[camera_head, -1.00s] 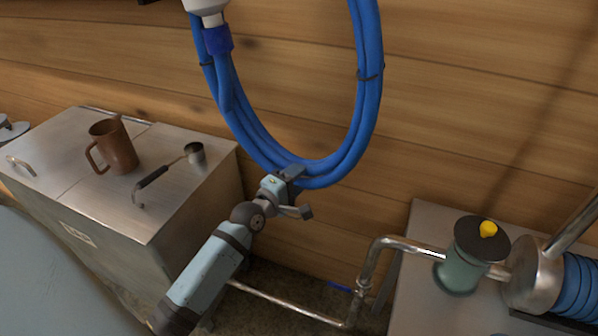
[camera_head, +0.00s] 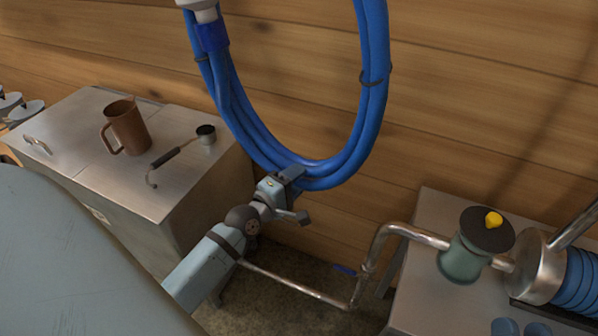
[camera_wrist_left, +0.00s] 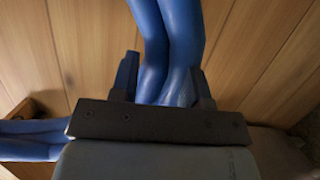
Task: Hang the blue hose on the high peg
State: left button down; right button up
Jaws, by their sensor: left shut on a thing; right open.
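The blue hose (camera_head: 235,110) is a coil of several strands bound with dark ties. Its loop hangs in front of the plank wall, and its upper part is cut off by the top of the head view. A pale end fitting (camera_head: 205,8) with a dark blue collar shows at the top left of the coil. My left gripper (camera_head: 290,179) is shut on the bottom of the loop. In the left wrist view the hose (camera_wrist_left: 168,45) runs up from between the two fingers. The high peg is not in view. My right gripper is not in view.
A metal box (camera_head: 90,172) at left bears a brown mug (camera_head: 128,128) and a dark-handled ladle (camera_head: 172,157). At right a metal bench (camera_head: 425,270) bears a green canister (camera_head: 462,262) and metal piping (camera_head: 385,235). The wall (camera_head: 470,100) between is bare.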

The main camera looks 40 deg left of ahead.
pick_arm(q)
jog(key=shift+s+d+r+p, duration=0.1)
jog(key=shift+s+d+p, duration=0.1)
jog(key=shift+s, duration=0.6)
jog(key=shift+s+d+f+p, duration=0.1)
jog(key=shift+s+d, duration=0.1)
jog(key=shift+s, duration=0.55)
jog(key=shift+s+d+r+p, duration=0.1)
jog(key=shift+s+d+p, duration=0.1)
jog(key=shift+s, duration=0.6)
pick_arm(e)
jog(key=shift+r, duration=0.5)
pick_arm(q)
notch_tip(320, 180, up, 30)
jog(key=d+p, duration=0.2)
jog(key=p, duration=2.6)
jog(key=shift+s+d, duration=0.15)
jog(key=shift+d, duration=0.1)
pick_arm(e)
notch_tip(320, 180, up, 28)
jog(key=shift+r, duration=0.1)
